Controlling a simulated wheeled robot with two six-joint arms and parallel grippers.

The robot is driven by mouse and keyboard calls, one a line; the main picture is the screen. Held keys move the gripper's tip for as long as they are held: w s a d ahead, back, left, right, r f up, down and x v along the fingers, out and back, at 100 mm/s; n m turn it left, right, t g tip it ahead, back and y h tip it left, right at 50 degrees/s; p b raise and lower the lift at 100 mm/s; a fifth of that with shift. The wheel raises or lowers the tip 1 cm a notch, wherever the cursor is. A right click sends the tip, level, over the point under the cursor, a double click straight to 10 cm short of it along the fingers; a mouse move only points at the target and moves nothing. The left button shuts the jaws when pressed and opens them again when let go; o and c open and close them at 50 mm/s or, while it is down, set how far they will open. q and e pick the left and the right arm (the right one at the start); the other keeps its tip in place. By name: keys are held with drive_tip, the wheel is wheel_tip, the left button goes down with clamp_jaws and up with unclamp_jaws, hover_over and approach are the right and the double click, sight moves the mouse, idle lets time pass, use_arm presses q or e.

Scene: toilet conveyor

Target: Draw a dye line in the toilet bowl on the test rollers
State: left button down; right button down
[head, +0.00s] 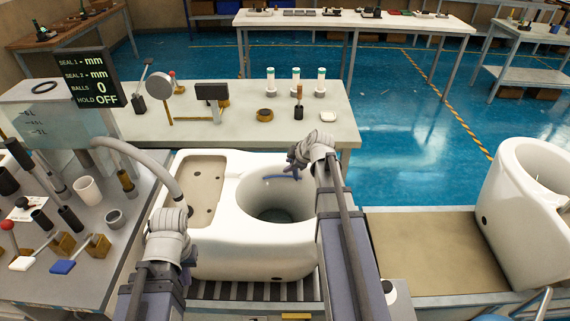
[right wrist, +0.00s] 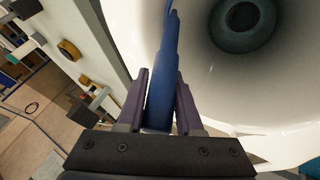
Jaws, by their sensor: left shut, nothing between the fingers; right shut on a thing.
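The white toilet (head: 225,235) lies on the rollers in front of me, its round bowl opening (head: 280,200) facing up. My right gripper (head: 296,158) is over the bowl's back right rim.
A left bench (head: 120,235) holds a hose, a white cup (head: 88,190) and handled tools. A display (head: 88,77) stands behind it. A back table (head: 220,125) holds bottles and gauges. Another toilet (head: 530,185) stands at right on the tan conveyor (head: 425,250).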

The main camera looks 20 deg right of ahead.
drive_tip(key=w+a+r+p+v, duration=0.1)
drive_tip(key=p+v, duration=1.1)
drive_tip(key=v, duration=0.1)
drive_tip(key=shift+r, duration=0.4)
idle(2.3)
idle(0.6)
wheel_tip(320, 180, down, 3)
drive_tip(key=shift+r+b, duration=0.15)
drive_tip(key=shift+b, duration=1.05)
